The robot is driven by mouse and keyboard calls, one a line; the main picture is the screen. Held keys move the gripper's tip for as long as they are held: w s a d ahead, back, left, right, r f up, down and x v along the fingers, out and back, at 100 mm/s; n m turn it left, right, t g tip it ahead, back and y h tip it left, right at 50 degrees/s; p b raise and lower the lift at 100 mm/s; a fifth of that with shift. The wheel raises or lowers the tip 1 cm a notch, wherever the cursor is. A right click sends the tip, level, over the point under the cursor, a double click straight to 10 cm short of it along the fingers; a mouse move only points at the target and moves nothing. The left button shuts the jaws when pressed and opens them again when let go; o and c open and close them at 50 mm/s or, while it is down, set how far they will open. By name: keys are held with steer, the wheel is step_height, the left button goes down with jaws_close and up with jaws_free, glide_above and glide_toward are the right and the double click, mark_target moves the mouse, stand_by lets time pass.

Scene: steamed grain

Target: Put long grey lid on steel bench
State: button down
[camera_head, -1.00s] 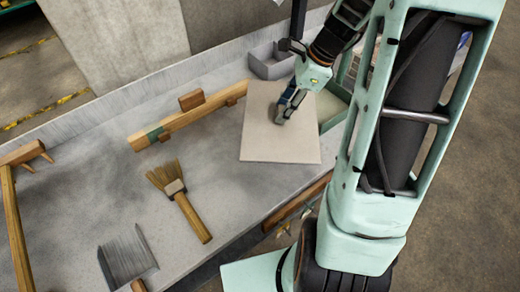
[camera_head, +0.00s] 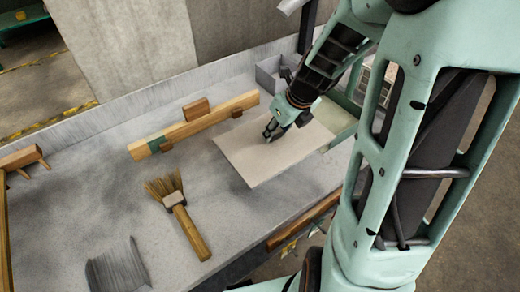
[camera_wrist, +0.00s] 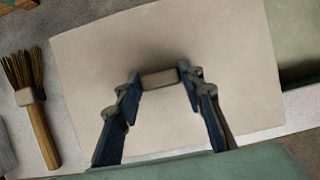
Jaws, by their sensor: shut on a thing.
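The long grey lid (camera_head: 250,158) is a flat pale rectangular board, also seen in the wrist view (camera_wrist: 95,65). In the wrist view a small block-like handle (camera_wrist: 160,78) stands in its middle, between my fingertips. My gripper (camera_head: 272,135) is shut on this handle, and it shows in the wrist view (camera_wrist: 158,88) with a blue finger on each side. The steel bench (camera_head: 120,195) is a long grey surface under and left of the lid. I cannot tell whether the lid touches the bench or hangs just above it.
A brush (camera_head: 185,220) lies left of the lid. A wooden bar (camera_head: 190,128) lies behind it, near the back rim. A grey scraper-like piece (camera_head: 118,267) is at the front left. A pale green container (camera_head: 338,118) is to the right. The bench's middle left is fairly clear.

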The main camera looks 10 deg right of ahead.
mark_target(260, 142)
steer(key=a+f, duration=0.1)
steer(key=f, duration=0.1)
steer(key=w+a+f, duration=0.1)
steer(key=w+a+f+b, duration=0.1)
steer(key=a+f, duration=0.1)
steer(key=shift+a+f, duration=0.1)
steer(key=shift+f, duration=0.25)
steer(key=shift+w+a+f+b, duration=0.15)
steer(key=shift+f+b, duration=0.25)
steer(key=shift+f, duration=1.2)
steer(key=shift+f, duration=0.15)
steer(key=c, duration=1.3)
jaws_free()
steer(key=p+v, duration=0.2)
steer(key=v, duration=1)
steer(key=shift+p, duration=0.35)
